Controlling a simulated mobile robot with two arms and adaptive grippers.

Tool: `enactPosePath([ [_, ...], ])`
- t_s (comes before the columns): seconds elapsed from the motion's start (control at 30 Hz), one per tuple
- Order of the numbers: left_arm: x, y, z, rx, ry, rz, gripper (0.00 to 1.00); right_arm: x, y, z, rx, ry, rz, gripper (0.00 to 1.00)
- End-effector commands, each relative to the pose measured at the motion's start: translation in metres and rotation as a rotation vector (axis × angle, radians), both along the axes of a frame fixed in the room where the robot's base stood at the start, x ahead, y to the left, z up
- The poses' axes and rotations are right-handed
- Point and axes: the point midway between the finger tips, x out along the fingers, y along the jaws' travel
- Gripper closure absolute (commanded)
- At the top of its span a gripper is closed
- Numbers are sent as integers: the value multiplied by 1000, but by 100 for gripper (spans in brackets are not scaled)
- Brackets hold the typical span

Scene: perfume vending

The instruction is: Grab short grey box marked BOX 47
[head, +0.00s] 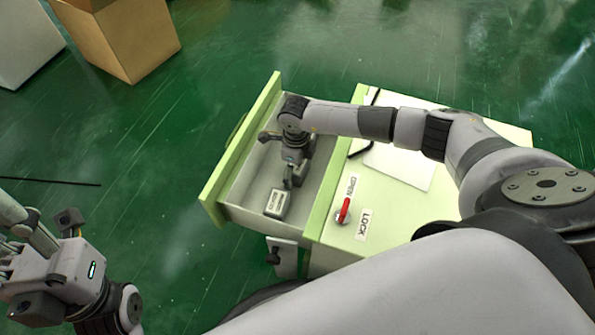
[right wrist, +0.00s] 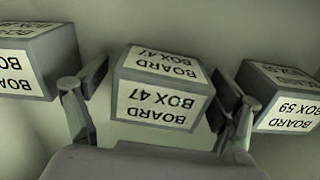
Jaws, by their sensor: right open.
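The short grey box marked BOARD BOX 47 (right wrist: 163,90) is in the middle of the right wrist view, with white labels on its top and front; its lettering appears upside down. My right gripper (right wrist: 158,103) is open, with one finger on each side of this box. Whether the fingers touch it I cannot tell. In the head view my right gripper (head: 293,178) points down into the open drawer (head: 240,172), and I cannot make out box 47 there. My left gripper (head: 20,245) is at the lower left, away from the drawer; its opening is unclear.
A box marked 59 (right wrist: 283,95) stands close on the right and another board box (right wrist: 38,62) on the left. One small labelled box (head: 277,204) shows in the drawer. The cabinet top (head: 395,215) has a red OPEN/LOCK switch (head: 344,210). A cardboard box (head: 125,40) stands behind.

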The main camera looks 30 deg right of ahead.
Motion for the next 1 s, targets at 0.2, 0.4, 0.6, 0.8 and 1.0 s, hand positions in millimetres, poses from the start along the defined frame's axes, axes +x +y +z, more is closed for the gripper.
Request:
enactPosePath([
  [0.2,0,0,1,1,-1,0,60,0,0,0,0,-1,0,16],
  [0.4,0,0,1,0,-1,0,60,0,0,0,0,-1,-1,29],
  [0.6,0,0,1,0,1,0,60,0,0,1,0,-1,-1,42],
  [0.8,0,0,1,1,2,0,60,0,0,1,0,-1,-1,55],
  [1.0,0,0,1,0,2,0,60,0,0,1,1,-1,-1,69],
])
